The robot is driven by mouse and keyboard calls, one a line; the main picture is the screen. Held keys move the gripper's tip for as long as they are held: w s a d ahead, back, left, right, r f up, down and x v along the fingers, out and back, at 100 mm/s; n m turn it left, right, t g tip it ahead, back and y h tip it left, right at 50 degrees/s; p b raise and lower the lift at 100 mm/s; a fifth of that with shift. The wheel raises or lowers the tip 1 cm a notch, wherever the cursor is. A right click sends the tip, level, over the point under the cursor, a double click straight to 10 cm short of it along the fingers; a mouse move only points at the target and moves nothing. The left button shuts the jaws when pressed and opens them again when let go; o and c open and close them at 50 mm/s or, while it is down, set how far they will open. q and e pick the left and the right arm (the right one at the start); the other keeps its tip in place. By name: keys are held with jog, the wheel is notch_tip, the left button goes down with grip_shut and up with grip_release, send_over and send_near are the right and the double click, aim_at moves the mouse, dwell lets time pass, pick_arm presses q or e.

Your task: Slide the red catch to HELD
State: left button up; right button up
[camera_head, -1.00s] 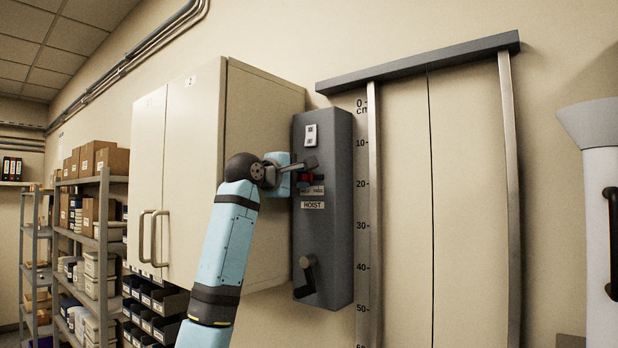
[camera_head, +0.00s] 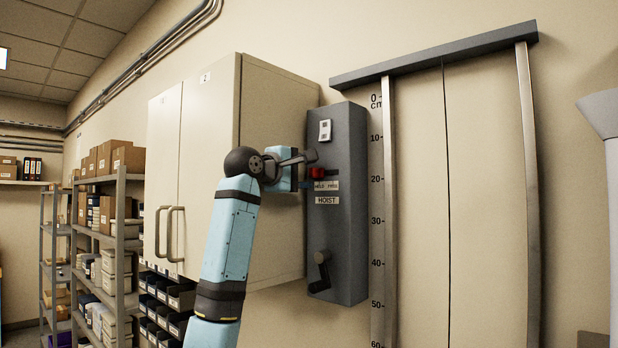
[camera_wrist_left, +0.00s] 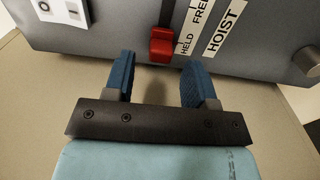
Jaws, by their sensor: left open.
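The red catch (camera_head: 317,172) sits on the dark grey hoist box (camera_head: 340,235), just above the HELD and FREE labels. In the left wrist view the catch (camera_wrist_left: 161,45) stands beside the HELD label (camera_wrist_left: 186,45), with its slot running away towards the FREE label (camera_wrist_left: 202,14). My left gripper (camera_head: 308,172) is at the left side of the box, level with the catch. In the wrist view its two blue fingers (camera_wrist_left: 158,65) are open and empty. The catch shows beyond and between their tips, with no clear contact. My right gripper is out of view.
A white switch (camera_head: 325,130) is above the catch, and a crank handle (camera_head: 320,265) below it. A beige cabinet (camera_head: 275,110) stands close on the left, behind my arm.

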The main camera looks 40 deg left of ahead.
pick_arm(q)
jog(key=s+a+b, duration=0.1)
jog(key=s+b, duration=0.2)
jog(key=s, duration=0.8)
jog(key=shift+a, duration=0.1)
